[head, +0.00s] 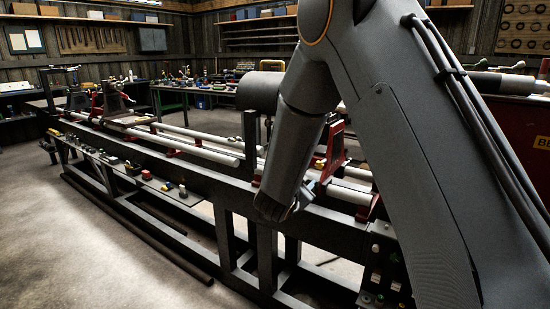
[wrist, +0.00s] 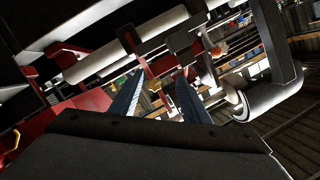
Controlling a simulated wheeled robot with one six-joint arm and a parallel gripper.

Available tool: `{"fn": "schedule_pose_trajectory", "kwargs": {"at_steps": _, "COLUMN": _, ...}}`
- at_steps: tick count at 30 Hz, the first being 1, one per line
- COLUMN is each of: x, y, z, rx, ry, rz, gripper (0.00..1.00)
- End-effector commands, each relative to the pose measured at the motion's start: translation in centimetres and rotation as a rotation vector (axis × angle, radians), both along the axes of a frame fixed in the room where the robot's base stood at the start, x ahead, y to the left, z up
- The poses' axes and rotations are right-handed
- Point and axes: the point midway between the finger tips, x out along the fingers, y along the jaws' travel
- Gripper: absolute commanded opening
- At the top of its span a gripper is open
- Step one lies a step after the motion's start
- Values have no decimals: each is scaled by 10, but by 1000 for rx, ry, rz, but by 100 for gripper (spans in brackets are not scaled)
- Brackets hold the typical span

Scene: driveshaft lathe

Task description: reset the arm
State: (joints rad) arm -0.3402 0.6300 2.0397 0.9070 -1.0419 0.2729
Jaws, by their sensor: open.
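My arm fills the right half of the head view, and its forearm hangs down in front of the driveshaft lathe (head: 215,172). My gripper is mostly hidden at the forearm's lower end in that view. In the wrist view the two fingers of my gripper (wrist: 160,102) stand apart, with nothing between them. Beyond the fingers, the wrist view shows a pale shaft (wrist: 125,45), red supports and a thick light cylinder (wrist: 268,98). The lathe's long dark bed carries pale shafts (head: 200,150) on red supports.
A shelf with several small parts (head: 145,175) runs along the lathe's front. Buttons (head: 388,280) sit at its near right end. A green-legged workbench (head: 200,88) with tools stands behind. The concrete floor (head: 60,230) at left front is clear.

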Motion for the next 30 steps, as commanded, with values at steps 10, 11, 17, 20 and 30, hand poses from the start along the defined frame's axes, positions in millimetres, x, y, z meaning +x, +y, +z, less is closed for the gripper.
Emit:
{"fn": "schedule_pose_trajectory", "kwargs": {"at_steps": 10, "x": -105, "y": 5, "z": -23, "rx": -13, "ry": 559, "rz": 463, "gripper": 42}}
{"fn": "schedule_pose_trajectory", "kwargs": {"at_steps": 11, "x": -121, "y": 4, "z": -26, "rx": -20, "ry": 613, "rz": 499, "gripper": 42}}
{"fn": "schedule_pose_trajectory", "kwargs": {"at_steps": 17, "x": -247, "y": -18, "z": -38, "rx": -77, "ry": 978, "rz": 717, "gripper": 42}}
{"fn": "schedule_pose_trajectory", "kwargs": {"at_steps": 20, "x": -307, "y": -35, "z": -40, "rx": -105, "ry": 1141, "rz": 794, "gripper": 42}}
{"fn": "schedule_pose_trajectory", "kwargs": {"at_steps": 30, "x": -405, "y": -65, "z": -35, "rx": -145, "ry": 1407, "rz": 894, "gripper": 42}}
